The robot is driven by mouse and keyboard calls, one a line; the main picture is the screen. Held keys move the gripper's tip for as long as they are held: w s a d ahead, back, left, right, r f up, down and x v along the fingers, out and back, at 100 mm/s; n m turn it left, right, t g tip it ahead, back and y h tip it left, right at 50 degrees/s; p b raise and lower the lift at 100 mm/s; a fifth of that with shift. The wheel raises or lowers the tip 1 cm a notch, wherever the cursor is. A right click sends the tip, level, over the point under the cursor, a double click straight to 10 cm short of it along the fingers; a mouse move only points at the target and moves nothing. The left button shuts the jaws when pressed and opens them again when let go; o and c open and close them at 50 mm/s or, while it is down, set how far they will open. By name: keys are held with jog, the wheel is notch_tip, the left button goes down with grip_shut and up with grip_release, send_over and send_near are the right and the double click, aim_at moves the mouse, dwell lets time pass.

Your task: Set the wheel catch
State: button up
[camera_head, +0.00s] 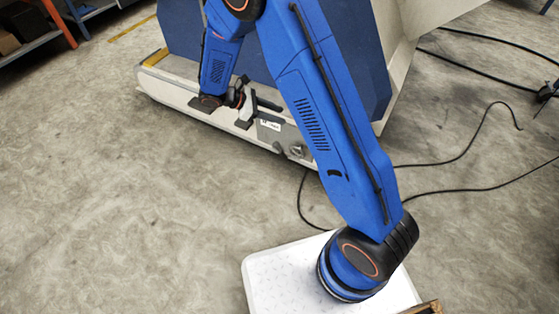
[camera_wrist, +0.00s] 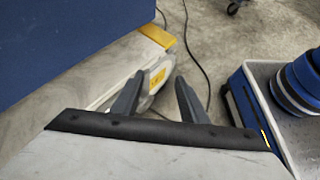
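The wheel catch is not clearly identifiable. On the side of the long pale base (camera_head: 160,88) there is a grey plate (camera_head: 272,134) with a small white label. A small round metal part (camera_head: 297,150) sits to its right. My gripper (camera_head: 257,109) is beside this base, just left of and above the plate. In the wrist view my gripper (camera_wrist: 157,97) has its two dark fingers apart. A pale rounded part with a yellow label (camera_wrist: 157,78) shows beyond and between them. I cannot tell whether a finger touches it.
A large blue body (camera_head: 345,60) stands on the base, close above my gripper. Black cables (camera_head: 450,160) lie on the floor to the right. The concrete floor (camera_head: 110,200) on the left is clear. A shelf (camera_head: 30,35) stands at the far left.

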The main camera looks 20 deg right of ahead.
aim_at(281, 153)
jog(key=w+a+f+n+t+h, duration=0.2)
jog(key=a+f+n, duration=0.2)
jog(key=f, duration=0.6)
jog(key=w+a+f+n+t+h, duration=0.2)
jog(key=a+f+n, duration=0.15)
jog(key=f, duration=0.75)
jog(key=s+a+f+n+t, duration=0.1)
jog(key=f+n+t, duration=0.1)
jog(key=f, duration=0.4)
jog(key=s+a+f+n+t, duration=0.1)
jog(key=f+n+t, duration=0.1)
jog(key=f, duration=0.5)
jog(key=s+a+f+n+t, duration=0.1)
jog(key=s+f+n+t, duration=0.1)
jog(key=f+n, duration=0.2)
jog(key=shift+a+f, duration=0.2)
jog(key=shift+f, duration=0.5)
jog(key=shift+a+f, duration=0.15)
jog(key=shift+f, duration=0.5)
jog(key=shift+s+f, duration=0.15)
jog(key=shift+f, duration=0.4)
jog(key=x, duration=1.7)
jog(key=shift+w+r, duration=0.2)
jog(key=shift+r, duration=0.1)
jog(key=shift+d, duration=0.1)
jog(key=shift+n, duration=0.25)
grip_shut()
